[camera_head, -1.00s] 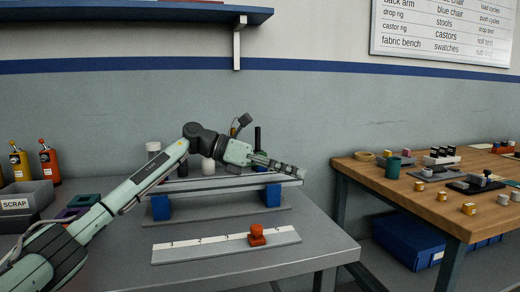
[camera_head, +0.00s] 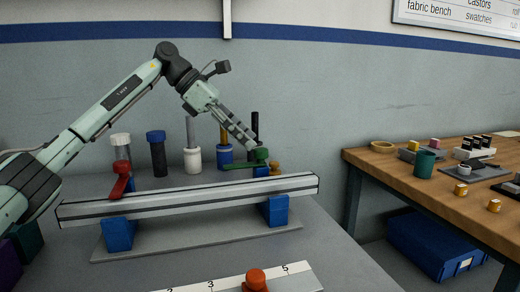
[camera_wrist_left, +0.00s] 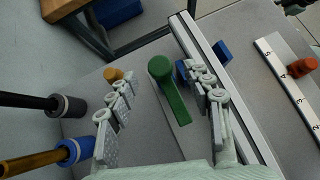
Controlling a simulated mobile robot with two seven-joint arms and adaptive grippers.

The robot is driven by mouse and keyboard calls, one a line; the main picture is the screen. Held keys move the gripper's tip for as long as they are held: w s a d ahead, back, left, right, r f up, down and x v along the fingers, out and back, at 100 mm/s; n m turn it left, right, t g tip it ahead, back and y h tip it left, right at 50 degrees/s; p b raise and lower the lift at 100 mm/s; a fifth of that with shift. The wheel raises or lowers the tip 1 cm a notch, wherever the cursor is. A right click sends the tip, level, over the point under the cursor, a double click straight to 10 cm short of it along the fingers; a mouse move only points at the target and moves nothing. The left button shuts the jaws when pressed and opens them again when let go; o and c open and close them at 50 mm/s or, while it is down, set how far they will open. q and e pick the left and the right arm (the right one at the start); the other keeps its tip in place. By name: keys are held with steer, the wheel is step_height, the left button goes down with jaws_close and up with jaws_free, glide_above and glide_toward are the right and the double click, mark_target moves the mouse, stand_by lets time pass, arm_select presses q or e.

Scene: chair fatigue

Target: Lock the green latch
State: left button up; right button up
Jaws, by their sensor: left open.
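The green latch (camera_head: 262,155) is a lever with a round knob, behind the right part of a pale rail (camera_head: 190,199). Its lever lies roughly along the rail, pointing left from the knob in the head view. My left gripper (camera_head: 247,142) reaches down to it from the upper left. In the left wrist view, the open fingers of my left gripper (camera_wrist_left: 157,88) lie either side of the green latch (camera_wrist_left: 172,90), with visible gaps. A red latch (camera_head: 121,180) stands at the rail's left end. My right gripper is not in view.
The rail rests on blue blocks (camera_head: 120,234) over a grey plate. Several capped cylinders (camera_head: 157,154) stand behind it. A small orange knob (camera_head: 274,168) sits close by the green latch. A numbered scale with a red-orange slider (camera_head: 255,280) lies in front. A wooden bench (camera_head: 450,210) stands right.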

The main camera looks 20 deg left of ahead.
mark_target(260, 149)
arm_select(q)
steer(key=x, duration=0.5)
steer(key=shift+f, duration=0.1)
jaws_close()
stand_by(0.3)
